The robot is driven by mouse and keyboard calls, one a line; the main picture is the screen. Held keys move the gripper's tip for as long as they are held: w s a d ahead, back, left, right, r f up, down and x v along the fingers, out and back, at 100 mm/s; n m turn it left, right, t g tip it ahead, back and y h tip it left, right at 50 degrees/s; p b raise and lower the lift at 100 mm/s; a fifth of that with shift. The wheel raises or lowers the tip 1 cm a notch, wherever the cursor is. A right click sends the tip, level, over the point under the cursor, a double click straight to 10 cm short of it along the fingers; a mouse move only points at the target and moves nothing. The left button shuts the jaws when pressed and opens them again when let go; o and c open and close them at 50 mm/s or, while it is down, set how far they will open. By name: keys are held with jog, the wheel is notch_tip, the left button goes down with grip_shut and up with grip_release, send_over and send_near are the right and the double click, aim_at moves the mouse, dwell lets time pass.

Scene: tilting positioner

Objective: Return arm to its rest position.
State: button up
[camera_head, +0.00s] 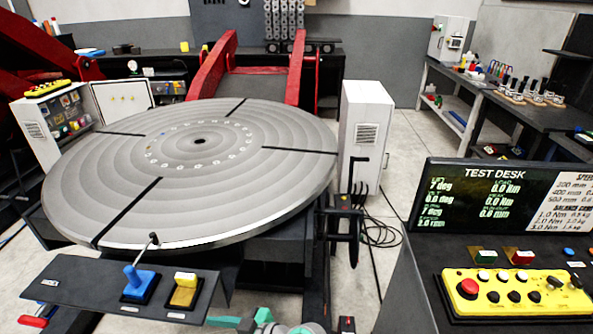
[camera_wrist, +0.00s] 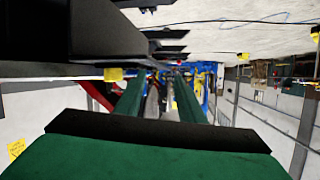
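My gripper (camera_wrist: 163,80) shows in the wrist view as two green fingers reaching away from the camera. A gap lies between them, with nothing held in it. In the head view, teal and grey parts of my arm (camera_head: 262,318) show at the bottom edge, in front of the positioner. Most of the arm is out of view. The round grey turntable (camera_head: 105,195) of the positioner fills the left and middle, looking close to level. A small panel (camera_head: 85,283) with a blue-based lever (camera_head: 140,282) and a yellow switch (camera_head: 184,291) stands at its front edge, near my arm.
The test desk (camera_head: 405,290) at right carries a screen (camera_head: 466,205) and a yellow button box (camera_head: 515,297). A white cabinet (camera_head: 366,135) with floor cables stands behind the turntable. A dark edge (camera_wrist: 60,35) is close at the wrist view's upper left. Open floor (camera_head: 405,165) lies right of the cabinet.

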jog(key=s+d+f+m+t+h, duration=0.85)
jog(key=s+d+f+m, duration=0.3)
jog(key=f, duration=0.35)
jog(key=s+d+r+m+h, duration=0.2)
jog(key=s+d+m+h, duration=0.15)
jog(key=s+d, duration=0.35)
jog(key=s+d+r+n+t+h, duration=0.1)
jog(key=s+d+r+t, duration=0.1)
jog(key=s+r, duration=0.7)
jog(key=shift+s+r+t+h, duration=0.3)
jog(key=shift+s+t, duration=0.05)
jog(key=shift+t, duration=0.3)
